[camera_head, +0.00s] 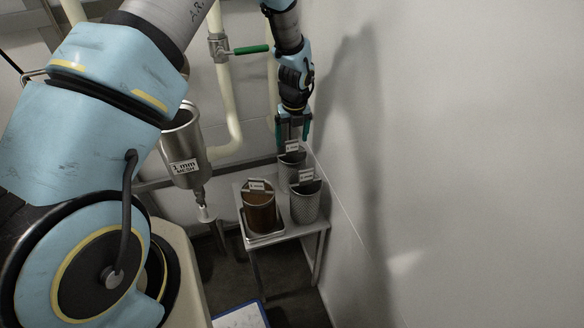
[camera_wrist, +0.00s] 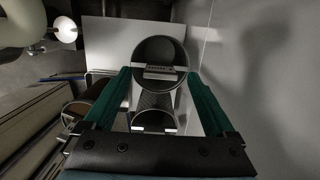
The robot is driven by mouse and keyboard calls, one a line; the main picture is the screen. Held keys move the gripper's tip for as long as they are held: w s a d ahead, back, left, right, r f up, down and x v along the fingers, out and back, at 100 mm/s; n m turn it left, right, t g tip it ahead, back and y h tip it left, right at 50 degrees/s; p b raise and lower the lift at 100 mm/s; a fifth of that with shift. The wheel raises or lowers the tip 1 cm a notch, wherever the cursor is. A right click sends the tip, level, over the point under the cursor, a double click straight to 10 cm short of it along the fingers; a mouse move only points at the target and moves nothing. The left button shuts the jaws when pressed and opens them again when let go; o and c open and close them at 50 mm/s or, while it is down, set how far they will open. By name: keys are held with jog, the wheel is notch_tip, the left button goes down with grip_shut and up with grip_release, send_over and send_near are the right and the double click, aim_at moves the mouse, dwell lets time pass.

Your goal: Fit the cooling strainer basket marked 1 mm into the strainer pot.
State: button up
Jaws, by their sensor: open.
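The strainer pot (camera_head: 186,150), a steel cup with a "1 mm MESH" label, is fixed at left centre in the head view. Three baskets with small tags stand on a low table: a brown one (camera_head: 260,214) at front left, a grey perforated one (camera_head: 305,205) at front right, and a grey one (camera_head: 290,168) at the back. The tag markings are too small to read. My gripper (camera_head: 293,138) points down above the back basket, open. In the wrist view the round rim of a basket (camera_wrist: 160,48) with a crossbar tag shows between the open green fingers. I cannot tell whether they touch it.
The table (camera_head: 279,236) stands close against the white wall (camera_head: 450,150) on the right. Pale pipes with a green-handled valve (camera_head: 250,50) rise behind the pot. A rail runs behind the table. A blue-edged clipboard or sheet (camera_head: 241,316) lies at the bottom.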

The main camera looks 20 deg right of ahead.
aim_at(291, 156)
jog(key=shift+w+f, duration=0.15)
jog(key=shift+f, duration=1.2)
grip_shut()
